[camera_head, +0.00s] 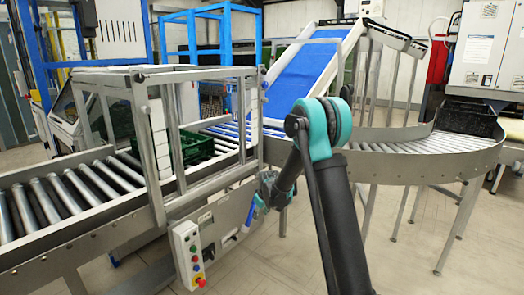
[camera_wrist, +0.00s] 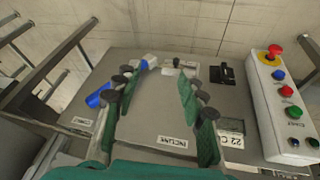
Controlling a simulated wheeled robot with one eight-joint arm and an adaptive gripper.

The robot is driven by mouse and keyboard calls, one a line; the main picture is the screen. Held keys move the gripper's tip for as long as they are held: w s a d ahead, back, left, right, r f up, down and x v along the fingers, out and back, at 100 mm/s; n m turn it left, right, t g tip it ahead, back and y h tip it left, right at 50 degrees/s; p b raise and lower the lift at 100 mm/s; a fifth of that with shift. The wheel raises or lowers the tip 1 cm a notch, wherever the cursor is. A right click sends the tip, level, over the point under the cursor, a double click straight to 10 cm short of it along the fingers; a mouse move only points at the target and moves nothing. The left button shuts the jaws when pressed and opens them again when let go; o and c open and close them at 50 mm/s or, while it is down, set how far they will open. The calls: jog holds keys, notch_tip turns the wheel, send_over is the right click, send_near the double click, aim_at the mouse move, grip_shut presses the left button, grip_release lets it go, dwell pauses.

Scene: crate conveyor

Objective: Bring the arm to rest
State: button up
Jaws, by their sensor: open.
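My gripper (camera_wrist: 155,85) is open in the wrist view, its green fingers with dark pads spread apart and nothing between them. It faces a grey panel (camera_wrist: 155,120) with an INCLINE label, and its left finger overlaps the view of a blue handle (camera_wrist: 98,97). I cannot tell whether they touch. In the head view my arm is bent at a teal elbow, and my gripper (camera_head: 262,190) is low beside the conveyor's side panel, partly hidden by the arm. The blue handle (camera_head: 249,217) shows just below it.
A control box (camera_head: 187,255) with coloured buttons and a red knob stands left of my gripper. A roller conveyor (camera_head: 70,195) with a metal frame holds a green crate (camera_head: 195,150). A blue incline belt (camera_head: 300,80) and curved conveyor (camera_head: 420,160) lie behind.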

jog(key=s+d+r+m, duration=0.2)
jog(key=s+d+r, duration=0.4)
jog(key=s, duration=0.4)
jog(key=s+d+r+m, duration=0.2)
jog(key=s+d+r, duration=0.1)
jog(key=s+d, duration=0.5)
jog(key=s+d+f+m, duration=0.1)
jog(key=s+d+m, duration=0.1)
jog(key=s, duration=0.9)
jog(key=s+d+f+m+h, duration=0.1)
jog(key=s+d, duration=0.3)
jog(key=s, duration=0.6)
jog(key=shift+s+f+m+h, duration=0.2)
jog(key=shift+s+m+h, duration=0.1)
jog(key=shift+s+m, duration=0.1)
jog(key=shift+w, duration=0.1)
jog(key=shift+c, duration=0.5)
